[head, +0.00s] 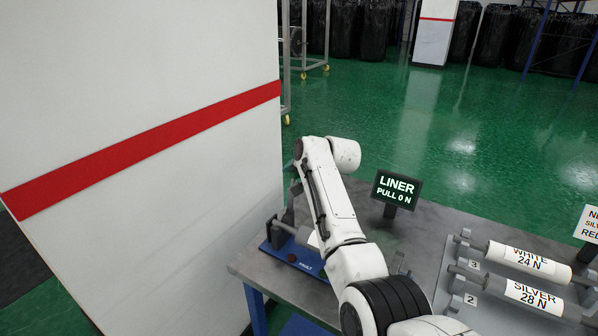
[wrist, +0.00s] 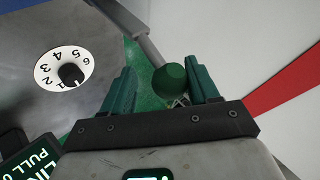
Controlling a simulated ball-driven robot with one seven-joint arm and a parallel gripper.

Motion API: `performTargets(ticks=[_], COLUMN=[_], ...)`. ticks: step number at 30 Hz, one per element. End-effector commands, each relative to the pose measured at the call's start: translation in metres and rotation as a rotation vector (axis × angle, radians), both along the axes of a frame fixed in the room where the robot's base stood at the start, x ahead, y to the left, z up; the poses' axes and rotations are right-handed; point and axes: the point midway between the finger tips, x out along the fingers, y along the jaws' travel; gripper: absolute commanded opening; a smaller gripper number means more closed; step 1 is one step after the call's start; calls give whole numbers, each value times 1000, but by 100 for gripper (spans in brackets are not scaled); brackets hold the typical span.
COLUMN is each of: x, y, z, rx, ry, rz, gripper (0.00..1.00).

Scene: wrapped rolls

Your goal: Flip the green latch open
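A green rounded knob (wrist: 169,79), which looks like the latch's end, sits between my gripper's fingers in the wrist view, beside a grey bar (wrist: 143,38). My gripper (wrist: 162,70) is open, with one green finger on each side of the knob. A gap shows on the left; I cannot tell whether the right finger touches it. The latch's pivot and lower part are hidden. In the head view, the blue stand (head: 308,261) with a grey rod (head: 285,227) is at the table's left end. My arm covers part of it, and neither gripper nor latch can be made out there.
A numbered dial (wrist: 64,73) is left of the fingers. The sign (head: 396,191) reads "LINER PULL 0 N". White (head: 528,262) and silver (head: 523,295) rolls lie on a rack at right. A white, red-striped pillar (head: 150,190) stands close to the table's left end.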

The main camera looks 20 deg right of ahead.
Motion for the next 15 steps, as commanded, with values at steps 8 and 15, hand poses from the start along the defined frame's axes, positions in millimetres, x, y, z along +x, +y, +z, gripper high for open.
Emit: performTargets(ticks=[8, 15], x=[1, -4], y=[0, -1], z=[4, 10], rx=[1, 0], ry=[-7, -11], rz=[-1, -1], gripper=[58, 58])
